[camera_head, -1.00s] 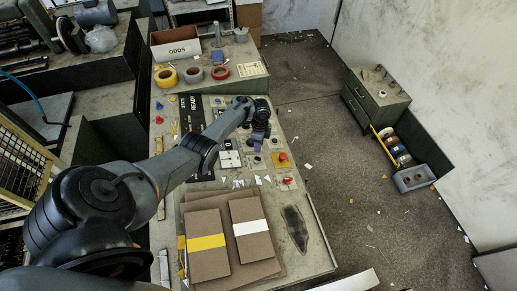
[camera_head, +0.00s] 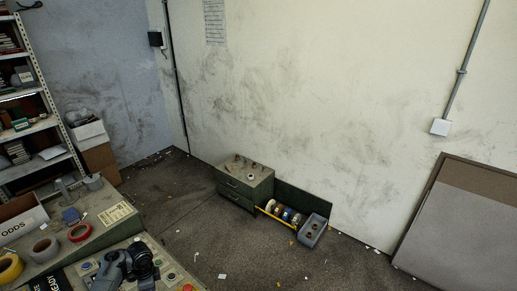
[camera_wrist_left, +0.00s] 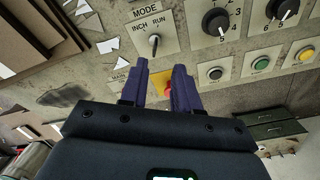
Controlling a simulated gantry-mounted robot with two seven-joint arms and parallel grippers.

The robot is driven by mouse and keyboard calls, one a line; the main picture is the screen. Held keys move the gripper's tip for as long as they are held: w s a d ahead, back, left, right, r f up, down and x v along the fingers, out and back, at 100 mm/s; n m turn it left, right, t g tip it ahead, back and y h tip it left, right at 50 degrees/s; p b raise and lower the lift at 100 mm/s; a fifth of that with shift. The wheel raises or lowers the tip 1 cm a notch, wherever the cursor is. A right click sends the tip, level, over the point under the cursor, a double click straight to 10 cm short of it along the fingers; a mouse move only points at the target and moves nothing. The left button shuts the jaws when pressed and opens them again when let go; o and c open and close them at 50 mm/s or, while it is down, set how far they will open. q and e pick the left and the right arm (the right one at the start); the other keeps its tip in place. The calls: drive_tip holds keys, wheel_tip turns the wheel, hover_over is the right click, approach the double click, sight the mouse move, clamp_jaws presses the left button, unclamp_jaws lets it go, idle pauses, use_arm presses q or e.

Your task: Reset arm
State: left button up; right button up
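My left arm (camera_head: 130,266) shows at the bottom left of the head view, over the control panel, with its fingers not clearly visible there. In the left wrist view my left gripper (camera_wrist_left: 161,82) has two dark purple fingers, apart with an empty gap. A red button (camera_wrist_left: 170,87) on a yellow plate shows between and beyond them. A MODE switch (camera_wrist_left: 154,44) marked INCH and RUN lies just past the fingertips. I cannot tell how far the fingertips are from the panel. My right gripper is in neither view.
The bench holds yellow tape (camera_head: 9,268), red tape (camera_head: 80,232) and an ODDS box (camera_head: 22,222). A board (camera_head: 465,225) leans at right. The floor between has scraps but much free room.

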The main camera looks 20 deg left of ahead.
use_arm(q)
drive_tip(key=s+d+r+n+t+y+p, duration=0.1)
drive_tip(key=s+d+r+p, duration=0.2)
drive_tip(key=d, duration=0.7)
drive_tip(key=s+d+r+n+t+y+p, duration=0.2)
drive_tip(key=s+d+r, duration=0.3)
drive_tip(key=d, duration=0.5)
drive_tip(key=s+d+r+n+t+h+p, duration=0.1)
drive_tip(key=s+d+r+n+h+p, duration=0.1)
drive_tip(key=s+d+r, duration=0.9)
drive_tip(key=shift+d+r+n+t+h, duration=0.3)
drive_tip(key=shift+d+r+n+h, duration=0.3)
drive_tip(key=shift+d+r+n, duration=0.4)
drive_tip(key=shift+d+f, duration=0.1)
drive_tip(key=shift+d, duration=0.05)
